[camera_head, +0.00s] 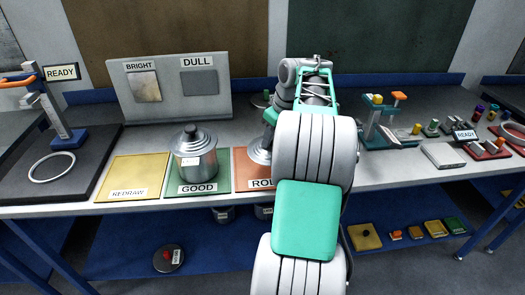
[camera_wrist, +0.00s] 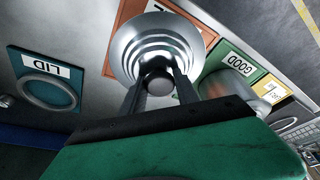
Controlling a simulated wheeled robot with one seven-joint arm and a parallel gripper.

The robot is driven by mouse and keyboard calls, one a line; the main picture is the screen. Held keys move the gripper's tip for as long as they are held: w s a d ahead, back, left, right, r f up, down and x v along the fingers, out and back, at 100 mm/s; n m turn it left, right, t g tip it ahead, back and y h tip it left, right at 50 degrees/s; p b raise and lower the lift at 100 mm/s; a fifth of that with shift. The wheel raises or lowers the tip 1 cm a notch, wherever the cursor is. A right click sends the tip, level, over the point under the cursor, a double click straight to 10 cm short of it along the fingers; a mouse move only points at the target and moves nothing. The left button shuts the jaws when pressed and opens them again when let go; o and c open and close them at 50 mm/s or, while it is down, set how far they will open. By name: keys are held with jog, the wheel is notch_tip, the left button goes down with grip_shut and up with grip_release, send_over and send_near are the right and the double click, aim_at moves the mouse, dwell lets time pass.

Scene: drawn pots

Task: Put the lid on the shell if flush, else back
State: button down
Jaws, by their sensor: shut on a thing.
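My gripper (camera_wrist: 160,90) is shut on the dark round knob of a shiny silver lid (camera_wrist: 158,45) with stepped rings, seen in the wrist view. In the head view my arm hides the gripper. A silver piece (camera_head: 261,150) shows there at the arm's left edge, over the ROLL pad (camera_head: 262,184); I cannot tell whether it is the held lid or a shell. A silver pot (camera_head: 195,160) with a lid, dark knob and tag stands upright on the green GOOD pad (camera_head: 198,188). A blue LID pad (camera_wrist: 45,68) with an empty-looking ring shows in the wrist view.
The yellow REDRAW pad (camera_head: 132,175) is empty. A grey BRIGHT/DULL board (camera_head: 172,105) stands behind. A READY gauge stand (camera_head: 55,115) with a white ring (camera_head: 52,167) is left. A teal fixture (camera_head: 378,125) and small coloured parts stand right. A lower shelf holds more items.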

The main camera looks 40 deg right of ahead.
aim_at(263, 149)
jog(key=w+f, duration=0.4)
jog(key=f, duration=0.1)
jog(key=shift+w+f+p, duration=0.1)
jog(key=shift+p, duration=0.25)
jog(key=x, duration=0.1)
jog(key=p+x, duration=0.1)
jog(key=shift+d+f, duration=0.1)
jog(key=shift+f, duration=0.8)
jog(key=c, duration=0.9)
grip_release()
